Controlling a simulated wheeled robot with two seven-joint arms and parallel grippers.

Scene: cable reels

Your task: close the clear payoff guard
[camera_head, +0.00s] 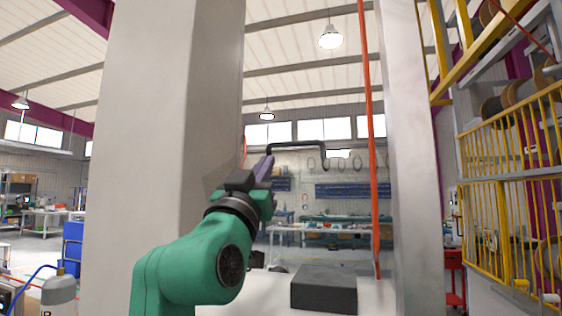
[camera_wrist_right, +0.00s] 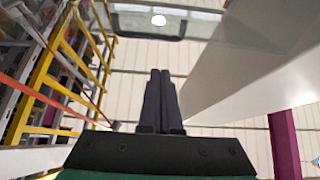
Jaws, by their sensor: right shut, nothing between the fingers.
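The clear payoff guard (camera_head: 340,222) appears as a see-through pane between two pale columns, with a red-orange upright edge (camera_head: 373,200) on its right. A black bent handle (camera_head: 297,145) shows at its upper part. My right gripper (camera_head: 268,163) has dark purple fingers pointing up, close to the left end of the handle; I cannot tell if they touch. In the right wrist view its fingers (camera_wrist_right: 160,80) are together and empty. A greyish translucent panel (camera_wrist_right: 190,25) crosses the top of that view, apparently the guard. My left gripper is out of view.
A wide pale column (camera_head: 172,120) stands left of my right arm, and another column (camera_head: 405,150) stands right of the guard. A dark block (camera_head: 323,290) sits on a white surface below. A yellow railing (camera_head: 510,180) with reels is at the right.

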